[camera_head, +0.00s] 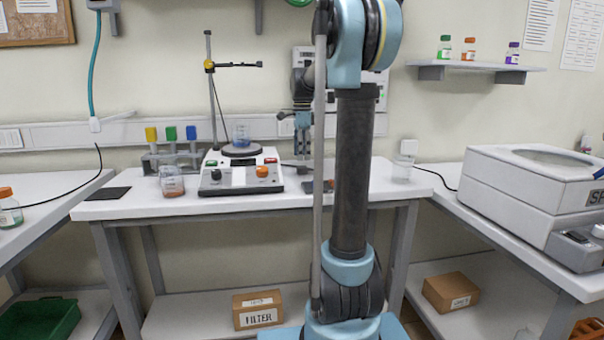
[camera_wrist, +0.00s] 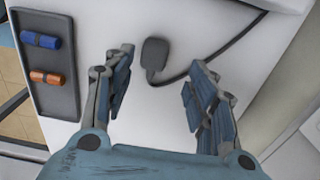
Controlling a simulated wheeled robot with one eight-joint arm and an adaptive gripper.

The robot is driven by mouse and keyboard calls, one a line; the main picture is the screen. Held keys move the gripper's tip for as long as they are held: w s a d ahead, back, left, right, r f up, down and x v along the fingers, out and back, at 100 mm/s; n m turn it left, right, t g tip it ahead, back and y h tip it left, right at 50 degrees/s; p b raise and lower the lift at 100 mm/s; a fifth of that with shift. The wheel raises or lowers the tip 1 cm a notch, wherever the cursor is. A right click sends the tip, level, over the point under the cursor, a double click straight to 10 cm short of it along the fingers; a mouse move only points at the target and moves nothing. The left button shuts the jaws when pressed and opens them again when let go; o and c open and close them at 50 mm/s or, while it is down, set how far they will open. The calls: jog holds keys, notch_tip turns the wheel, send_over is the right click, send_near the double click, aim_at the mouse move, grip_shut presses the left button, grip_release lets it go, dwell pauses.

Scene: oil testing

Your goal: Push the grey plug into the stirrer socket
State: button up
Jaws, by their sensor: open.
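The grey plug (camera_wrist: 155,53) lies on the white bench top in the wrist view, with its dark cord running off to the upper right. My gripper (camera_wrist: 163,72) is open and empty, one finger on each side of the plug with clear gaps. The plug is just past the fingertips in the picture; I cannot tell the height between them. In the head view my gripper (camera_head: 302,142) points down over the bench, right of the stirrer (camera_head: 236,178), partly hidden by my arm. The stirrer is white with a beaker on its plate. I cannot make out its socket.
A dark tray (camera_wrist: 62,95) with a blue and an orange piece lies beside the plug near the bench edge. A stand (camera_head: 212,100) rises behind the stirrer. A jar (camera_head: 172,182) and a tube rack (camera_head: 150,160) stand left of it.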

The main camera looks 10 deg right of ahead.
aim_at(303, 166)
jog(key=shift+s+d+f, duration=0.1)
jog(key=shift+s+f, duration=0.1)
jog(key=shift+f, duration=1.05)
jog(key=shift+s+d+f, duration=0.1)
jog(key=shift+s+f, duration=0.05)
jog(key=shift+f, duration=1.1)
jog(key=shift+c, duration=0.3)
jog(key=c, duration=1)
